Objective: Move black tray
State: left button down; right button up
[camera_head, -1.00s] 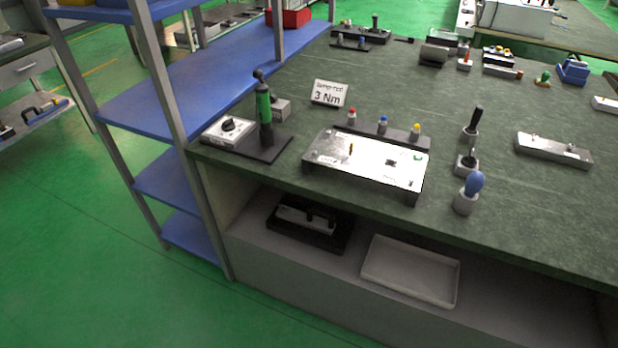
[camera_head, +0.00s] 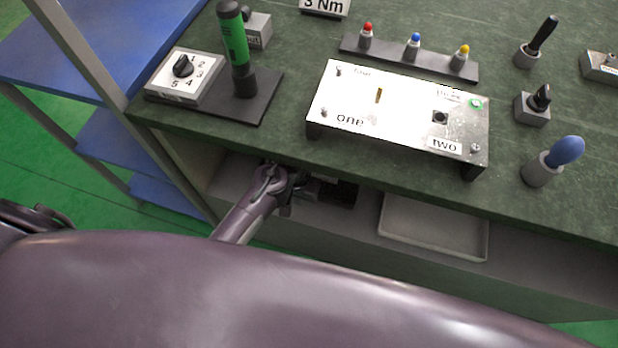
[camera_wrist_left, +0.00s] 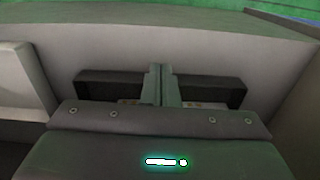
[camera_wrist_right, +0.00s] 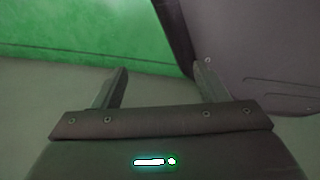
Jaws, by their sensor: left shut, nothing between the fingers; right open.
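The black tray (camera_head: 341,194) lies on the lower shelf under the bench, mostly hidden behind my left arm in the head view. In the left wrist view its dark body (camera_wrist_left: 105,85) shows on both sides of my fingers. My left gripper (camera_wrist_left: 160,74) is shut with nothing in it, its fingers in front of the tray's middle. In the head view my left gripper (camera_head: 292,192) reaches under the bench top at the tray's left. I cannot tell whether it touches the tray. My right gripper (camera_wrist_right: 161,82) is open and empty, away from the tray.
A pale empty tray (camera_head: 435,228) is on the same shelf to the right. The bench top (camera_head: 270,145) overhangs the shelf. A blue rack (camera_head: 110,50) stands at left.

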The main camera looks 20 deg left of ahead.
aim_at(304, 202)
pick_arm(q)
jog(key=f+b, duration=0.1)
jog(key=f, duration=0.4)
jog(key=f+b, duration=0.1)
jog(key=f, duration=0.3)
jog(key=shift+w+f+b, duration=0.2)
jog(key=shift+f+b, duration=0.15)
jog(key=shift+b, duration=0.05)
jog(key=w, duration=0.2)
jog(key=shift+w+d+r, duration=0.15)
jog(key=shift+w+r, duration=0.05)
jog(key=shift+w, duration=0.2)
jog(key=shift+w+b, duration=0.3)
jog(key=shift+w, duration=0.3)
pick_arm(e)
jog(key=w+a+r, duration=0.1)
jog(key=w, duration=0.6)
jog(key=shift+a+r+t, duration=0.2)
jog(key=shift+r+t, duration=0.1)
jog(key=shift+r, duration=0.1)
pick_arm(q)
jog(key=shift+w, duration=0.1)
